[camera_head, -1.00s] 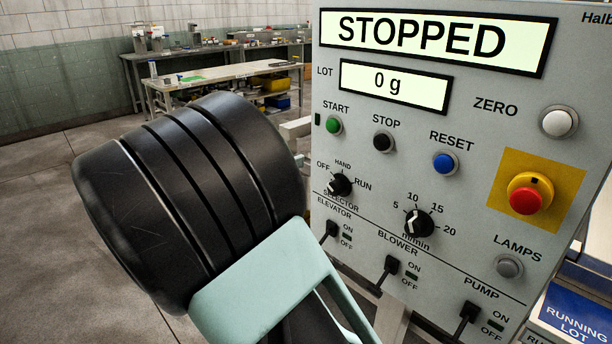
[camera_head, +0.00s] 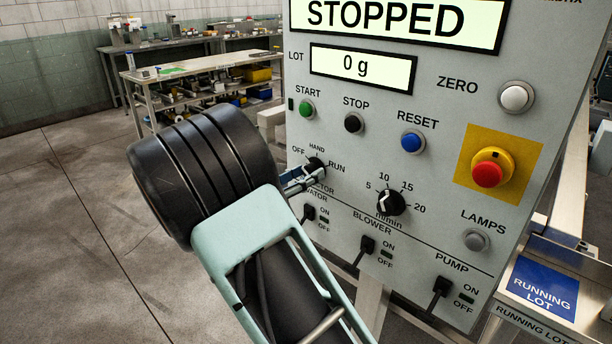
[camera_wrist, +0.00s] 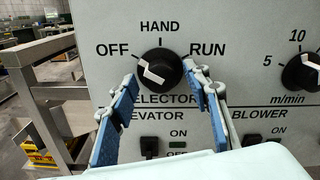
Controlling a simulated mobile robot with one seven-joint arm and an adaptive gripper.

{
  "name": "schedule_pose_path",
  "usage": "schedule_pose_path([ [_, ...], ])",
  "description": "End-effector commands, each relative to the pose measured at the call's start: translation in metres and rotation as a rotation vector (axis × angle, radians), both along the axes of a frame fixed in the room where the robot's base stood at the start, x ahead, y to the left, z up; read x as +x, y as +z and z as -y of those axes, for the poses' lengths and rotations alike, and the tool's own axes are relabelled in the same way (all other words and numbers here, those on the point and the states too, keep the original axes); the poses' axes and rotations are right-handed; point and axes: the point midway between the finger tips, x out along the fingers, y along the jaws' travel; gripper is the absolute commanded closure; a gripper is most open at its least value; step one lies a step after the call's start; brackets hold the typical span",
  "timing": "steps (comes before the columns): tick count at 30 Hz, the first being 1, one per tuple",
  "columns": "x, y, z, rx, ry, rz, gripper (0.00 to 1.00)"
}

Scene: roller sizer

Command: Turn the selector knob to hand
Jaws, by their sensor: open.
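The selector knob (camera_wrist: 160,70) is a black round knob with a white pointer mark, on the grey control panel (camera_head: 440,160). It also shows in the head view (camera_head: 315,165), partly behind my gripper. In the wrist view its white mark points up and left, toward OFF. HAND is printed above the knob and RUN to its right. My gripper (camera_wrist: 160,78) is open, with one blue-padded finger at the knob's lower left and one at its lower right. A gap shows on the left; whether the right fingertip touches the knob I cannot tell.
The speed dial (camera_head: 390,202) is to the right of the selector. The elevator switch (camera_head: 308,212) and blower switch (camera_head: 366,244) sit below. The red emergency button (camera_head: 487,172) is farther right. START, STOP and RESET buttons are above. A metal frame (camera_wrist: 42,100) stands at left.

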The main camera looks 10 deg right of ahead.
Motion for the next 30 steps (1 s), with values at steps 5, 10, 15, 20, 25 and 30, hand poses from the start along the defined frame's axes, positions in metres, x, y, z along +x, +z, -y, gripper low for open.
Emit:
schedule_pose_path([
  [5, 0.0042, -0.0002, 0.0062, 0.001, 0.000, -0.001, 0.56],
  [10, 0.0043, 0.0000, 0.0063, 0.001, 0.000, -0.001, 0.56],
  [15, 0.0041, 0.0001, 0.0060, 0.001, 0.000, -0.001, 0.70],
  [20, 0.0041, 0.0001, 0.0059, 0.001, 0.000, -0.001, 0.88],
  [25, 0.0040, 0.0001, 0.0059, 0.001, 0.000, 0.000, 0.98],
  [30, 0.0040, -0.0004, 0.0059, 0.015, 0.000, 0.019, 0.98],
])
